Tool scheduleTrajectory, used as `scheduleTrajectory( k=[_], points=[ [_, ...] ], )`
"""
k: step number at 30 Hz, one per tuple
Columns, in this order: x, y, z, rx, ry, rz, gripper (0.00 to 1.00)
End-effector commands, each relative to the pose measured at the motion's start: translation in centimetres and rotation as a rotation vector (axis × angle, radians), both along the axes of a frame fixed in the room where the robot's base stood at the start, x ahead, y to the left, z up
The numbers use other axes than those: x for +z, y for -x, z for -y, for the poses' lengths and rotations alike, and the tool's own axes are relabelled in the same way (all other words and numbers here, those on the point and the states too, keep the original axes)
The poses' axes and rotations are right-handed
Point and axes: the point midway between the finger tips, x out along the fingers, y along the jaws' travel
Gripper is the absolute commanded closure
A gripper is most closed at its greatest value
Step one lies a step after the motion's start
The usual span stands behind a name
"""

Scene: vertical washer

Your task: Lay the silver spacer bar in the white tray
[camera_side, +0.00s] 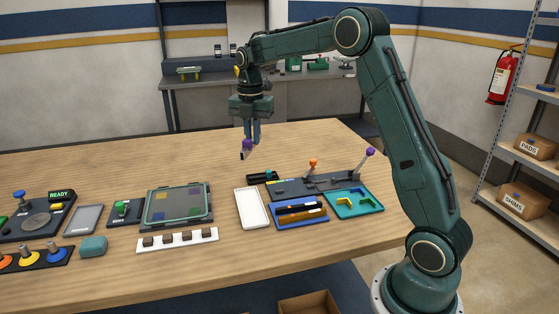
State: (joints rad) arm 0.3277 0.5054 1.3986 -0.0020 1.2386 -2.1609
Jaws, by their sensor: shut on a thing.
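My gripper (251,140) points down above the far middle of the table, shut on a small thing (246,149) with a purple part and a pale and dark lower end. It is too small to tell if this is the silver spacer bar, and no silver bar shows clearly elsewhere. The held thing is apart from the tray, beyond it in the picture. The white tray (238,210) lies on the table nearer the camera, and its inside looks empty.
Left are a framed panel (178,205) and a white block strip (178,240).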

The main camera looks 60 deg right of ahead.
Motion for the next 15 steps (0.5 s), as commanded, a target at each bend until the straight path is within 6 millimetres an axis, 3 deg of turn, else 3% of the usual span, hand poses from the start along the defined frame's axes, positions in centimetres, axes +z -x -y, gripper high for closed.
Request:
scheduleTrajectory(
  k=[6, 15],
  points=[
    [1.5, -0.4, -1.6, 0.118, 0.001, 0.001, 1.00],
    [1.2, -0.4, -1.7, 0.130, -0.001, -0.001, 1.00]
  ],
)
